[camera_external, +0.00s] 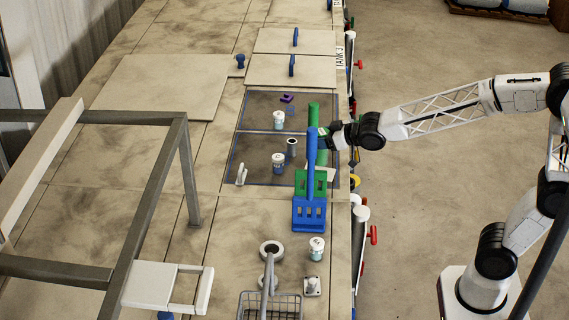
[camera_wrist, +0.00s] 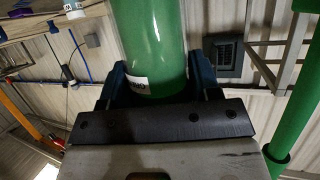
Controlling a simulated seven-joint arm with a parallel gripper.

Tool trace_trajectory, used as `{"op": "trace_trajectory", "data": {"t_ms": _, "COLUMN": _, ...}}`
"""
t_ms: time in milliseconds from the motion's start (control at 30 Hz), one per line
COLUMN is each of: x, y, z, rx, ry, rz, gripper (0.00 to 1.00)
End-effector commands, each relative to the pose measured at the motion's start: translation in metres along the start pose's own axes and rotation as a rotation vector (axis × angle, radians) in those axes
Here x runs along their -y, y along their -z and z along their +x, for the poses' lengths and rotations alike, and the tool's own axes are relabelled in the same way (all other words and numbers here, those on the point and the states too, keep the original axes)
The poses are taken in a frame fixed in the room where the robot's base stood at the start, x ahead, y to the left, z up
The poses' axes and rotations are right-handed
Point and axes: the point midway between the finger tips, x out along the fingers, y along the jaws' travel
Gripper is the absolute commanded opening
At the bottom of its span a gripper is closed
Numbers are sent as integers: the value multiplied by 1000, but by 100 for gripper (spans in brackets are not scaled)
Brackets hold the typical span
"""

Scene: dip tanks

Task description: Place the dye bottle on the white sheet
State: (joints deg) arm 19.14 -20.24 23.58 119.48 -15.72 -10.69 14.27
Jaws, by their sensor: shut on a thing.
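My gripper (camera_external: 322,140) is shut on an upright green cylinder (camera_external: 314,112), which looks like the handle of the green slotted rack (camera_external: 301,180). In the wrist view the green cylinder (camera_wrist: 150,40) stands between the jaws and bears a small white label. Three small white bottles with coloured labels are in view: one on the far dark panel (camera_external: 278,118), one on the near dark panel (camera_external: 278,161), one at the front (camera_external: 317,249). I cannot tell which is the dye bottle. A pale flat patch (camera_external: 327,173) shows beside the green rack; I cannot tell if it is the white sheet.
A blue slotted rack with a tall handle (camera_external: 309,215) stands right in front of the green one. A grey cylinder (camera_external: 292,149), a purple piece (camera_external: 287,98), a grey ring (camera_external: 271,250) and a wire basket (camera_external: 270,307) are nearby. A metal frame (camera_external: 187,170) stands at left.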

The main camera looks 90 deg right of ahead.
Motion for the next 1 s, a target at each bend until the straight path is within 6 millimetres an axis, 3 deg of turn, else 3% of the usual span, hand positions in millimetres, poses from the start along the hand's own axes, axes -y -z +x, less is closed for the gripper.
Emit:
{"op": "trace_trajectory", "data": {"t_ms": 333, "x": 0, "y": -32, "z": 13, "rx": 2, "ry": 0, "rz": 0, "gripper": 26}}
{"op": "trace_trajectory", "data": {"t_ms": 867, "x": 0, "y": -38, "z": 15, "rx": 0, "ry": -1, "rz": 0, "gripper": 26}}
{"op": "trace_trajectory", "data": {"t_ms": 900, "x": 0, "y": -37, "z": 15, "rx": 1, "ry": -1, "rz": 0, "gripper": 63}}
{"op": "trace_trajectory", "data": {"t_ms": 1000, "x": 0, "y": -37, "z": 15, "rx": 1, "ry": -1, "rz": 0, "gripper": 78}}
